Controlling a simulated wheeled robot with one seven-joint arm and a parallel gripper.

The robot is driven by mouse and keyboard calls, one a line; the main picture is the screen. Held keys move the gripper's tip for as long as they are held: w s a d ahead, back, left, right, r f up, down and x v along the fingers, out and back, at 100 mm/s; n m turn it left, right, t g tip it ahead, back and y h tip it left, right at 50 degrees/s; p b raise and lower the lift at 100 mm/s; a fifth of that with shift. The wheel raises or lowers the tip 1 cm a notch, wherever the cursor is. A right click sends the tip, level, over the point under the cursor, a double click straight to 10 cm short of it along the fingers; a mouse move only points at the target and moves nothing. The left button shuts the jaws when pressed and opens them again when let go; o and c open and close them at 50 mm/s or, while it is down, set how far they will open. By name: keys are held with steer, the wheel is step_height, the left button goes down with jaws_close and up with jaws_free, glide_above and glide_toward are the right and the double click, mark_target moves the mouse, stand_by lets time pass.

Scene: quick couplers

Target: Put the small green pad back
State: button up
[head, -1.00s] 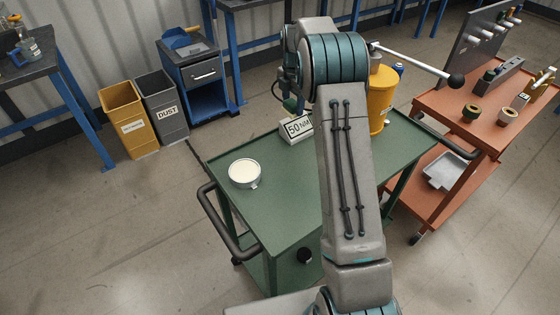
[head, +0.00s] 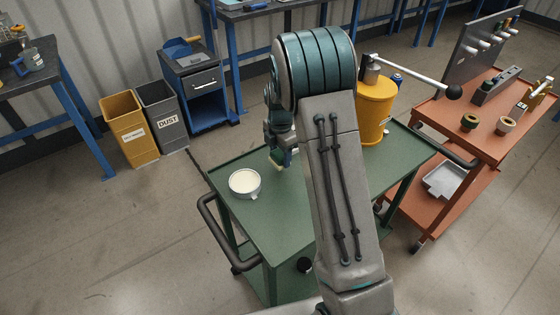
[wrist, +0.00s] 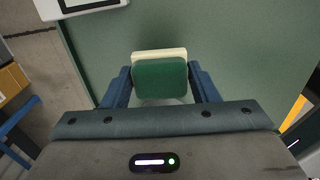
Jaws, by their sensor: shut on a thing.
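My gripper (wrist: 160,88) is shut on the small green pad (wrist: 160,80), which sits between the two blue fingers in the wrist view. A cream-coloured layer shows along the pad's far edge. In the head view my gripper (head: 281,155) is over the green cart top (head: 275,225), to the right of a round white tin (head: 244,184) with pale contents. The pad is small and partly hidden there. Whether it touches the cart top I cannot tell.
A yellow canister (head: 374,108) stands on the cart's far right, and an orange cart (head: 455,125) with fittings stands beyond it. A pale block with a dark-edged panel (wrist: 80,8) is at the wrist view's upper left. The cart top around the tin is clear.

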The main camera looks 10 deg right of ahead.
mark_target(280, 162)
steer(key=shift+f, duration=1.85)
steer(key=o, duration=1)
steer(key=shift+f+p, duration=0.15)
steer(key=shift+p, duration=0.15)
step_height(280, 162, up, 13)
steer(key=shift+w+d+f+b, duration=0.1)
steer(key=shift+d+f+b, duration=0.1)
steer(key=shift+b, duration=0.4)
steer(key=shift+r, duration=0.65)
steer(key=s+r+m+t, duration=0.1)
steer(key=s+r+m, duration=0.1)
steer(key=s+m, duration=0.5)
steer(key=s+r+m+t, duration=0.1)
steer(key=s+r+m, duration=0.1)
steer(key=s+m, duration=0.6)
steer(key=s+r+m, duration=0.2)
steer(key=s+m, duration=0.5)
steer(key=s, duration=0.6)
steer(key=shift+s+a+r+t, duration=0.25)
steer(key=shift+s+r+t, duration=0.05)
steer(key=shift+s+t, duration=0.1)
